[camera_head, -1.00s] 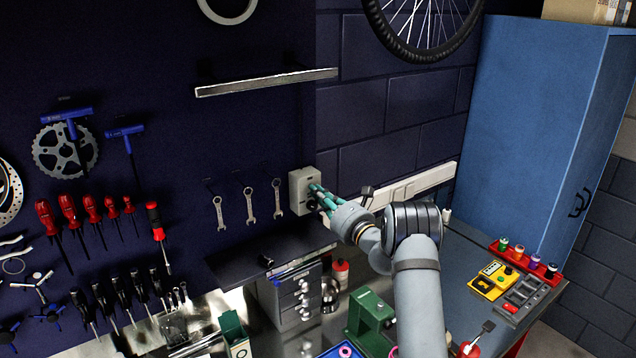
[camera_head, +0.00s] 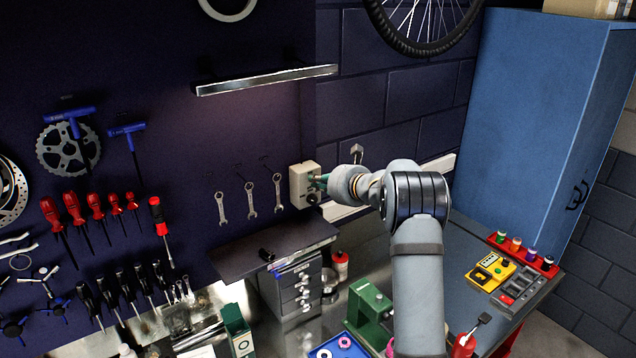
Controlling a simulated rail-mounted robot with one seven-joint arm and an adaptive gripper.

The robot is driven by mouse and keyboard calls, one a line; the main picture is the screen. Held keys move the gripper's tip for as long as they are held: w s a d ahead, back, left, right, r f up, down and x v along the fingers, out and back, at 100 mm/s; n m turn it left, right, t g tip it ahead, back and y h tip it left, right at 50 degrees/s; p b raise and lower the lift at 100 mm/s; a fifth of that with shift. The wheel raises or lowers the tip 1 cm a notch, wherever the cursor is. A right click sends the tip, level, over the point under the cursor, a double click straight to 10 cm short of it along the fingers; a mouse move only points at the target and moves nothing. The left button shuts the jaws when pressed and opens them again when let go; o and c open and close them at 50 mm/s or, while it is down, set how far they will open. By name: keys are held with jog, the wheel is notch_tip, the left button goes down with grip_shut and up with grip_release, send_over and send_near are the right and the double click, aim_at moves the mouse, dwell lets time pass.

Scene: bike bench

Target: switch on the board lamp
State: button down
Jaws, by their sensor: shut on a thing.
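The board lamp (camera_head: 268,80) is a long bar high on the dark tool board. A pale glow shows on the board under it, so it looks lit. A small cream switch box (camera_head: 299,187) is mounted at the board's right edge, right of the hanging spanners. A dark round part shows at the box's lower right, just below the fingers.
Several spanners (camera_head: 250,199) hang just left of the box. A dark shelf (camera_head: 270,249) juts out below, over a small drawer unit (camera_head: 300,285). A green vise-like tool (camera_head: 368,308) stands on the bench under my arm. A tall blue cabinet (camera_head: 530,130) stands at right.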

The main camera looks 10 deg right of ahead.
jog(key=shift+f, duration=0.15)
jog(key=c, duration=2.2)
grip_release()
jog(key=v, duration=1.2)
jog(key=shift+d, duration=0.1)
jog(key=shift+w, duration=0.1)
jog(key=x, duration=1.2)
